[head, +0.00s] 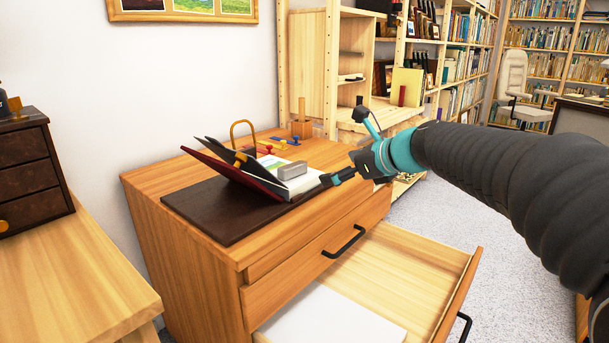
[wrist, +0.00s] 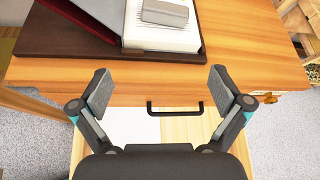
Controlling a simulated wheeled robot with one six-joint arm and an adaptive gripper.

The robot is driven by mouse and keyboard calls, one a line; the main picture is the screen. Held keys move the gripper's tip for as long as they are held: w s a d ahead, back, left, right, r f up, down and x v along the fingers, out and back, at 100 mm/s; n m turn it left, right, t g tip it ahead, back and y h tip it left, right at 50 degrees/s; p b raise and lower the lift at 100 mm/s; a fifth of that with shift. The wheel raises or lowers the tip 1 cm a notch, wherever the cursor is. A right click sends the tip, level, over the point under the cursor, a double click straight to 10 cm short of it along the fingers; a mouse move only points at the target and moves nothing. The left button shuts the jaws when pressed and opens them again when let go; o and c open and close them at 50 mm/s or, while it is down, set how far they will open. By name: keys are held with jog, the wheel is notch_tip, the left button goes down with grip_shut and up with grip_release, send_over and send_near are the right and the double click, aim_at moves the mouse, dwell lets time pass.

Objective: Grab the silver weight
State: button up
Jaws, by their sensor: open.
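The silver weight (head: 292,170) is a small grey block with rounded edges. It lies on the white pages of an open red binder (head: 236,168) on top of the wooden dresser. In the wrist view the weight (wrist: 165,13) is at the top centre, beyond my fingertips. My gripper (head: 326,181) is open and empty, near the dresser's front edge, to the right of the weight. In the wrist view my gripper (wrist: 160,90) has its two fingers spread wide, with the dresser edge and a drawer handle showing between them.
The binder rests on a dark brown mat (head: 215,213). The binder's raised cover stands left of the weight. A drawer (head: 400,270) is pulled open below, with white paper (head: 330,318) inside. A wooden block holder (head: 302,128) and small coloured items are at the dresser's back.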

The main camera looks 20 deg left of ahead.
aim_at(296, 166)
jog(key=w+a+f, duration=0.1)
jog(key=w+a, duration=0.1)
jog(key=a, duration=0.1)
jog(key=w+a+f+m, duration=0.1)
jog(key=w+a, duration=0.1)
jog(key=a, duration=0.1)
jog(key=w+a+m+y, duration=0.1)
jog(key=w+a, duration=0.1)
jog(key=a, duration=0.1)
jog(key=shift+w+a+f, duration=0.2)
jog(key=shift+a+f, duration=0.05)
jog(key=shift+f, duration=0.15)
jog(key=shift+x, duration=2.85)
jog(key=shift+f, duration=0.2)
jog(key=c, duration=1.2)
jog(key=shift+r, duration=0.15)
